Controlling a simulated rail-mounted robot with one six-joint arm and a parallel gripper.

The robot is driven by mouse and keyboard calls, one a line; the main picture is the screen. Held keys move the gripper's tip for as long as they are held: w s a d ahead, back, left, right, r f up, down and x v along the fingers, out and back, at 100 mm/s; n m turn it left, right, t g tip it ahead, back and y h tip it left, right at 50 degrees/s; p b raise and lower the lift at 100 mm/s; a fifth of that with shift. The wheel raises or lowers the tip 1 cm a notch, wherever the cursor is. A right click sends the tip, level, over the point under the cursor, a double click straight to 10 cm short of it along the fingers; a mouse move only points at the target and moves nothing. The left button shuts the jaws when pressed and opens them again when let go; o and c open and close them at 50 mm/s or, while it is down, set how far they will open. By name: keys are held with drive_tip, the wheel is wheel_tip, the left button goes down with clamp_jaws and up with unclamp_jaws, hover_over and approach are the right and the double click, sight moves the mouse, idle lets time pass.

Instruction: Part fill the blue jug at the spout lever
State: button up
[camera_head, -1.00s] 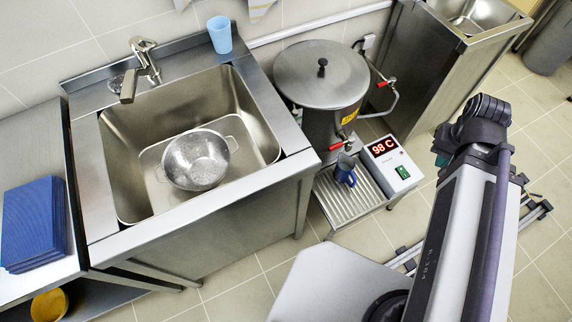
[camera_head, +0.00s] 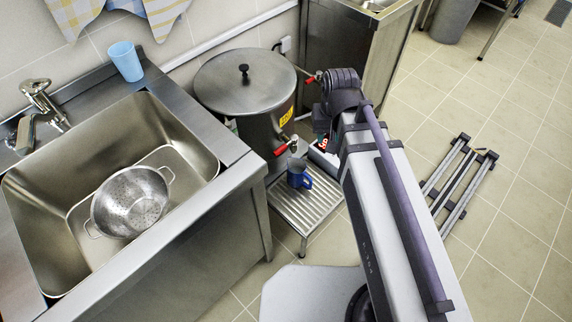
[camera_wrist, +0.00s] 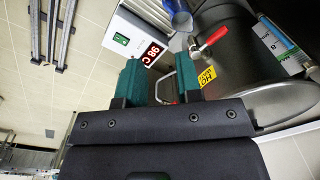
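The blue jug (camera_head: 299,179) stands upright on the ribbed drip tray (camera_head: 318,207), close below the spout of the steel boiler (camera_head: 233,90). I cannot tell its water level. The red spout lever (camera_head: 281,149) sticks out just above and left of the jug. In the wrist view, the jug (camera_wrist: 181,17) is at the top edge and the red lever (camera_wrist: 213,40) is right of it. My gripper (camera_wrist: 159,82) is open, its two teal fingers apart with nothing held.
A display box (camera_wrist: 138,38) reading 98 C stands beside the tray, mostly behind my arm in the head view. A bent side pipe has a second red handle (camera_head: 310,80). The sink (camera_head: 60,215) holds a colander (camera_head: 130,203). A light blue cup (camera_head: 126,61) stands behind it.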

sight(281, 148)
drive_tip(key=shift+o, duration=0.7)
drive_tip(key=w+a+f+m+b, duration=0.2)
drive_tip(key=w+a+f+b, duration=0.2)
drive_tip(key=a+f, duration=0.3)
wheel_tip(281, 148, down, 2)
drive_tip(key=shift+w+f, duration=0.15)
drive_tip(key=shift+w, duration=0.1)
drive_tip(key=shift+o, duration=0.3)
drive_tip(key=w+a+m, duration=0.1)
drive_tip(key=a+m+b, duration=0.1)
drive_tip(key=w+a+f+m, duration=0.1)
drive_tip(key=a, duration=0.1)
drive_tip(key=shift+w+a+t+y, duration=0.1)
drive_tip(key=shift+w+t+y, duration=0.2)
drive_tip(key=shift+t+y, duration=0.1)
drive_tip(key=f+m+b, duration=0.1)
drive_tip(key=f+b, duration=0.2)
drive_tip(key=w+a+f+m+b, duration=0.1)
drive_tip(key=f+m+b, duration=0.1)
drive_tip(key=b, duration=0.1)
drive_tip(key=w+f+m+b, duration=0.1)
drive_tip(key=f+b, duration=0.2)
drive_tip(key=shift+w+a+f+m, duration=0.2)
drive_tip(key=shift+a+f+m, duration=0.1)
drive_tip(key=shift+a+f, duration=0.1)
drive_tip(key=shift+r, duration=0.15)
drive_tip(key=shift+c, duration=0.3)
clamp_jaws()
